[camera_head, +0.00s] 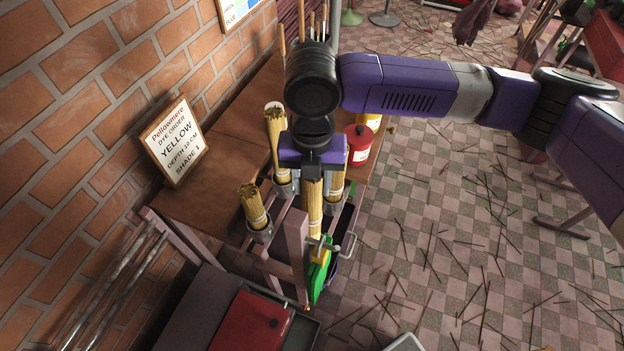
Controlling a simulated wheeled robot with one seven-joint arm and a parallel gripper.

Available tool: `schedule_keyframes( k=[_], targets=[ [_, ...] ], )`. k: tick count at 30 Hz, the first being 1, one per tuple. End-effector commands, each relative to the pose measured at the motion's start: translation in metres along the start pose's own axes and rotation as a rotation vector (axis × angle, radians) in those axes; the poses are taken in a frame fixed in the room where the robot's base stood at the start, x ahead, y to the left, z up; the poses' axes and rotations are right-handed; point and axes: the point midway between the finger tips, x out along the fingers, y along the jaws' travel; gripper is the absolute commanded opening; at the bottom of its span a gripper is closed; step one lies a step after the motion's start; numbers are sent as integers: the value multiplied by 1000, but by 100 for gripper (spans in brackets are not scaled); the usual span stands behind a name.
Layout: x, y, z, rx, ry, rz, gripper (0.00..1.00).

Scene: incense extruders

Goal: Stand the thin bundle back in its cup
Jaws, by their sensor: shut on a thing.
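My gripper (313,177) points down over the rack and is shut on a tan bundle of sticks (314,212). The bundle hangs roughly upright below the fingers. A grey cup (261,233) at the left holds another bundle (252,202), which leans slightly. A second grey cup (284,190) behind holds a taller bundle (276,140). A further bundle (336,183) stands just right of my gripper, partly hidden by it. I cannot tell whether the held bundle's lower end is inside a cup or in front of the rack.
A brown table (196,203) carries a sign (172,141) reading YELLOW and a red pot (358,146). A pink-grey post (296,245) and green and yellow parts (320,270) stand close to the held bundle. A red box (250,322) is in front. Loose sticks litter the checkered floor at right.

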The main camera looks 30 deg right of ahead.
Motion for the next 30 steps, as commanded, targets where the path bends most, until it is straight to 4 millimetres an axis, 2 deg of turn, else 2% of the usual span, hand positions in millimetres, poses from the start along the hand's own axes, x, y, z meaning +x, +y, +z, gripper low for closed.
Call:
schedule_keyframes(
  k=[1,30],
  targets=[
    [8,0,0,0,-1,0,0],
    [86,0,0,1,0,0,0]
  ],
)
